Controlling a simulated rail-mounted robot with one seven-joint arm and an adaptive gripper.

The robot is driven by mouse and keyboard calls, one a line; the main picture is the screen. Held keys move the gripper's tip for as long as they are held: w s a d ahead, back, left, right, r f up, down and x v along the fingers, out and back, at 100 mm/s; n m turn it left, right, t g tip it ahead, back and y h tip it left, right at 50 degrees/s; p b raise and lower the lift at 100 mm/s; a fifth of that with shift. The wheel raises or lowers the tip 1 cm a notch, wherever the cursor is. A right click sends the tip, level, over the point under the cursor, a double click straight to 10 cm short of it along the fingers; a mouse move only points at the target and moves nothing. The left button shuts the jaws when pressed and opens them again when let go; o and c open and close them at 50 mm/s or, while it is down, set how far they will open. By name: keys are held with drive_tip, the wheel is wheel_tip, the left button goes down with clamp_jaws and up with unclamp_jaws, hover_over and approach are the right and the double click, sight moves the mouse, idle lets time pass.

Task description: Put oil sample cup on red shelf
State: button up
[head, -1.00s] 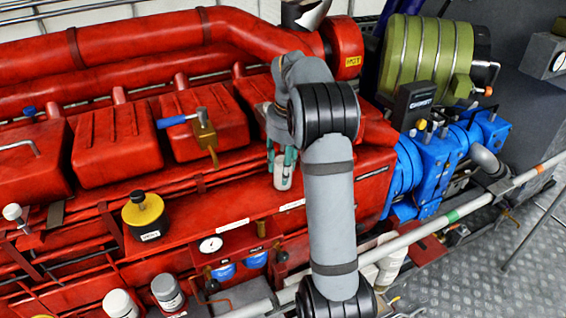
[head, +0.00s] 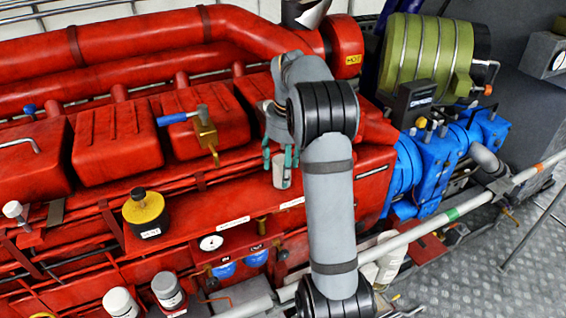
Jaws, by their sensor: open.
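The oil sample cup (head: 281,174), small and pale grey-white, appears upright on the red shelf (head: 236,207) along the engine's side, near the middle of the head view. My gripper (head: 278,158) points down just above and around the cup's top, with its teal fingertips spread apart. The fingers look open, one to the left of the cup and one at its upper right. Whether a finger touches the cup cannot be told. My arm hides part of the shelf to the right.
A yellow-and-black cap (head: 144,208) is on the left. A gauge (head: 211,243) and blue-topped fittings are below. Red engine covers (head: 115,145) rise behind the shelf.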

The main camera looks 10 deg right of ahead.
wheel_tip(320, 180, up, 12)
drive_tip(key=s+p, duration=0.1)
drive_tip(key=p, duration=0.1)
drive_tip(key=shift+s+d, duration=0.15)
drive_tip(key=shift+d, duration=0.1)
